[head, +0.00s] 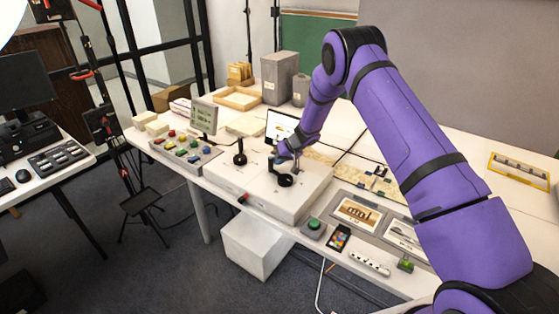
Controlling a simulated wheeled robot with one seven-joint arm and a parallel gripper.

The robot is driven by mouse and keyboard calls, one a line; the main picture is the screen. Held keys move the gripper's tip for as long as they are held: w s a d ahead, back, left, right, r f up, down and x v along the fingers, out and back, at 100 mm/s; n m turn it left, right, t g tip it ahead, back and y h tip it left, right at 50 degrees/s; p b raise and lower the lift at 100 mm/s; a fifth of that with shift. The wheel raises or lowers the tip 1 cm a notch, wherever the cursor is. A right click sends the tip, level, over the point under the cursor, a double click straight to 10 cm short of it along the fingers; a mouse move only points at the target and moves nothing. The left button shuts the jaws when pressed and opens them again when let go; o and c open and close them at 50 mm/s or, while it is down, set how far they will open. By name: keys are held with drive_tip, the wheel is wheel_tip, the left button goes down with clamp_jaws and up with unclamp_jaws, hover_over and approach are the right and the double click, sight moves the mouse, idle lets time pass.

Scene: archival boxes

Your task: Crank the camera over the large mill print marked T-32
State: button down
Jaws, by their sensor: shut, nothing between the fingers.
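My gripper (279,161) is at the end of my purple arm, low over a white control box (255,185). It is small here and its fingers are hard to make out. A black round crank-like part (285,181) is on the box top, right by the fingertips; I cannot tell whether they touch. A black joystick (240,155) stands upright to the left. A framed print with brown building-like shapes (357,214) lies on the table's right front, and a second framed print (404,233) is partly behind my arm. No T-32 mark is readable. I cannot clearly identify the camera.
A button console (184,150) with a small screen (204,117) is to the left. A green button (313,226), a colour card (339,237) and a white strip (370,262) line the front edge. Grey boxes (279,77) stand behind. A yellow-framed case (518,170) lies right.

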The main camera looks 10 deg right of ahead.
drive_tip(key=shift+a, duration=0.15)
drive_tip(key=a+n+g, duration=0.1)
drive_tip(key=n, duration=0.1)
drive_tip(key=a+n+g+y, duration=0.1)
drive_tip(key=n, duration=0.1)
drive_tip(key=shift+s+a, duration=0.15)
drive_tip(key=shift+s, duration=0.25)
drive_tip(key=n+g, duration=0.1)
drive_tip(key=s+a+n+g, duration=0.1)
drive_tip(key=n, duration=0.1)
drive_tip(key=shift+a, duration=0.15)
drive_tip(key=shift+s+a, duration=0.25)
drive_tip(key=v, duration=1)
drive_tip(key=shift+d+r, duration=0.2)
drive_tip(key=shift+d, duration=0.2)
idle(0.4)
